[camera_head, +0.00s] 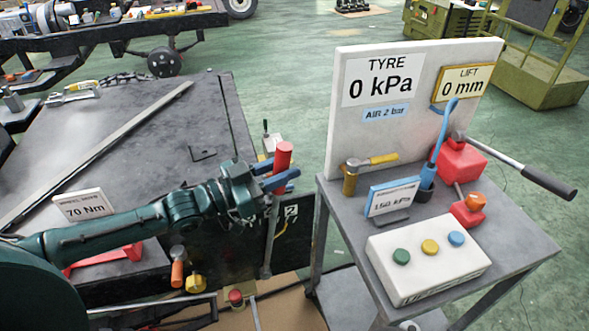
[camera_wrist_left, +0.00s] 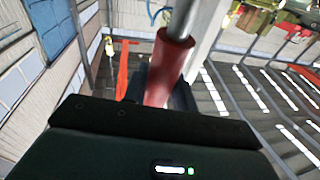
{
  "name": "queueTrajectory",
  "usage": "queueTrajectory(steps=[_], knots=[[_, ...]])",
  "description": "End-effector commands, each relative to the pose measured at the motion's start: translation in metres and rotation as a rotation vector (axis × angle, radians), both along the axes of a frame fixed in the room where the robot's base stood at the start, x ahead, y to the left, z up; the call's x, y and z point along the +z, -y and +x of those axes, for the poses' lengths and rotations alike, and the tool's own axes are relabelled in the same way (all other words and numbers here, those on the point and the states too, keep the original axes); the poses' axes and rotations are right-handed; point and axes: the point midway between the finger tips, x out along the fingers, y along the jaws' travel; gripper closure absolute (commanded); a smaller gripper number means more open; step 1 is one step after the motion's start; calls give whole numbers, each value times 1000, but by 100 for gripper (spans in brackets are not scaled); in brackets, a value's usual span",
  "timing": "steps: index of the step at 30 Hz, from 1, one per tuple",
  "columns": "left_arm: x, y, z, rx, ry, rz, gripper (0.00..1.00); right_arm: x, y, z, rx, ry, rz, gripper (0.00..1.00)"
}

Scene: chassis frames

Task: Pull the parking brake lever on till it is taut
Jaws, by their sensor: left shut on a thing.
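The parking brake lever stands near the right edge of the dark chassis deck, with a red grip (camera_head: 283,155) on top and a grey shaft (camera_head: 268,240) running down. My left gripper (camera_head: 279,174) is shut around the red grip, with blue fingers on either side of it. In the left wrist view the red grip (camera_wrist_left: 168,62) sits between the fingers, and the grey rod (camera_wrist_left: 187,18) runs out beyond it. The lever looks close to upright. Its lower end is partly hidden. My right gripper is not in view.
A grey cart (camera_head: 520,240) with a white button box (camera_head: 427,262) and a TYRE board (camera_head: 383,130) reading 0 kPa stands right of the lever. An orange handle (camera_head: 177,273) and yellow knob (camera_head: 196,284) sit below my left arm. Green floor separates deck and cart.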

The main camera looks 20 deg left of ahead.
Motion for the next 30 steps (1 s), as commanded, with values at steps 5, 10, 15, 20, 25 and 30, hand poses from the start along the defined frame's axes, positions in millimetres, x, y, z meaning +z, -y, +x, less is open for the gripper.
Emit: queueTrajectory(steps=[5, 10, 15, 20, 25, 30], knots=[[0, -5, -3, 0, 6, -8, 100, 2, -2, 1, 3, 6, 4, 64], [0, -5, -3, 0, 5, -8, 100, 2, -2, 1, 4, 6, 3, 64], [0, -4, -3, 0, 6, -7, 59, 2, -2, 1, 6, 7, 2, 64], [1, -4, -3, 0, 6, -8, 52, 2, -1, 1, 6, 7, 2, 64], [1, -5, -3, 0, 6, -8, 52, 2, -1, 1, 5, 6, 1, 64], [-3, -14, -12, 2, 3, -7, 52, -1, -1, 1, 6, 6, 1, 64]])
